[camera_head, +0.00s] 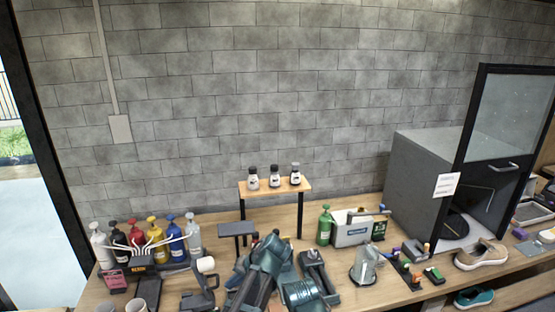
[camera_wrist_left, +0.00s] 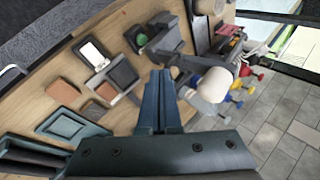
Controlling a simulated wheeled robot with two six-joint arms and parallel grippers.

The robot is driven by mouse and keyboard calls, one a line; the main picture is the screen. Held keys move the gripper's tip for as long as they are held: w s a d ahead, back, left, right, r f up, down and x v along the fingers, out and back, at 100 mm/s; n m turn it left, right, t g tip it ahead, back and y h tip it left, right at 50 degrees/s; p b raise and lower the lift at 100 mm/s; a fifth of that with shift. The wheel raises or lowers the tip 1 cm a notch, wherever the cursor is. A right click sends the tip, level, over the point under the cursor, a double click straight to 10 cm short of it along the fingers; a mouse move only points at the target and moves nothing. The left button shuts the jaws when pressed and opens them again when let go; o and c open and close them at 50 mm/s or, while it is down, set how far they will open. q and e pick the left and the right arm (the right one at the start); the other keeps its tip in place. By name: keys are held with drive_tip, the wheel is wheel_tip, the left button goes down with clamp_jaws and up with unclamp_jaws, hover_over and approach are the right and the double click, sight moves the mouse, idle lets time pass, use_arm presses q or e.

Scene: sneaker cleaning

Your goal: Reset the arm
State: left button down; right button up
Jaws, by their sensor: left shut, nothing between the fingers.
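My left gripper (camera_wrist_left: 160,78) is shut and empty in the left wrist view, its two dark blue fingers together. They point over the wooden workbench (camera_wrist_left: 45,97). A white-topped tool (camera_wrist_left: 214,84) lies right of the fingers in that view. In the head view my teal left arm (camera_head: 266,258) is at the bottom middle, over the front of the workbench (camera_head: 220,282), and hides part of what lies behind it. My right gripper does not show clearly in either view.
Several spray bottles (camera_head: 153,236) stand at the left. A small wooden shelf (camera_head: 272,188) carries three jars. A green bottle (camera_head: 326,226), a white box (camera_head: 350,234), a grey cabinet (camera_head: 418,180) with a glass door, and a beige sneaker (camera_head: 482,255) stand to the right.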

use_arm(q)
drive_tip(key=s+a+f+n+g+h, duration=0.1)
drive_tip(key=s+f+h, duration=0.1)
drive_tip(key=s+h, duration=0.3)
drive_tip(key=s+a+f+n+h, duration=0.1)
drive_tip(key=s+f+h, duration=0.15)
drive_tip(key=s, duration=0.45)
drive_tip(key=s+d+f+m+b, duration=0.1)
drive_tip(key=s+d+m, duration=0.1)
drive_tip(key=d, duration=0.3)
drive_tip(key=s+d+f+m+g+y+b, duration=0.1)
drive_tip(key=s+d+m, duration=0.1)
drive_tip(key=s+d, duration=0.2)
drive_tip(key=shift+d+f+b, duration=0.35)
drive_tip(key=shift+d, duration=0.85)
drive_tip(key=shift+y, duration=0.25)
